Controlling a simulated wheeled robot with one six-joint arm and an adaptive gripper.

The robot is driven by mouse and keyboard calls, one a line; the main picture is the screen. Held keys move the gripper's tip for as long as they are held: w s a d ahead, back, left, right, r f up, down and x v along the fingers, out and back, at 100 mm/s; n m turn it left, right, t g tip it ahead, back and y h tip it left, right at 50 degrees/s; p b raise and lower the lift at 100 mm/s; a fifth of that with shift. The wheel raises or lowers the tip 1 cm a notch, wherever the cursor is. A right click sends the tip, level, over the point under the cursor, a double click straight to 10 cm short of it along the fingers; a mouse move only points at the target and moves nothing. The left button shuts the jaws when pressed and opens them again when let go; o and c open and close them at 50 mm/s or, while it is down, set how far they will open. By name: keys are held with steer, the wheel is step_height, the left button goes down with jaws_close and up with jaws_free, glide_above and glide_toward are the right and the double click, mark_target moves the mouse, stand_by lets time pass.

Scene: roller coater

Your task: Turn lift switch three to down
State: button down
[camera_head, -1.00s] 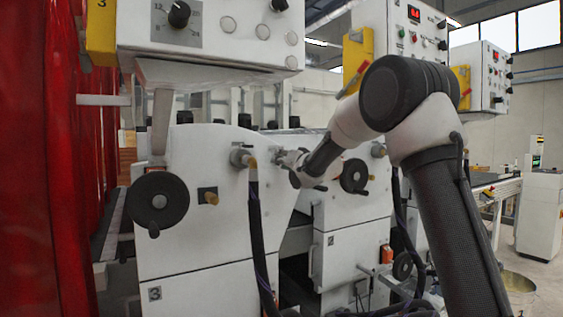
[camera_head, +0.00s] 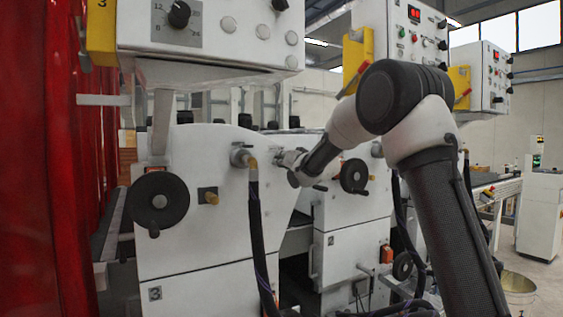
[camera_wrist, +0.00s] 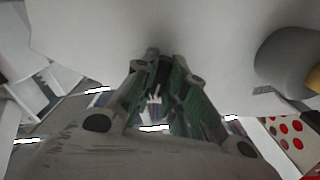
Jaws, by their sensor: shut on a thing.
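The white machine unit marked 3 (camera_head: 225,240) stands at centre left in the head view. My gripper (camera_head: 281,156) is at the upper right of its front, just right of a grey hose fitting with a brass end (camera_head: 243,158). In the wrist view, my gripper (camera_wrist: 158,66) has its green-sided fingers close together against a white panel. A small dark part (camera_wrist: 152,54) shows between the fingertips; the fingers hide most of it. I cannot tell from its shape whether this is lift switch three or which way it points.
A black handwheel (camera_head: 160,201) and a brass knob (camera_head: 211,198) are on the front of unit 3. A dark hose (camera_head: 256,240) hangs from the fitting. Another handwheel (camera_head: 354,176) lies right of my wrist. A control box (camera_head: 210,35) overhangs above.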

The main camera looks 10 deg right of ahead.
steer(key=shift+n, duration=5.7)
steer(key=c, duration=1.5)
jaws_free()
steer(key=shift+o, duration=0.2)
steer(key=shift+s, duration=0.15)
steer(key=v, duration=1.1)
steer(key=shift+s, duration=0.35)
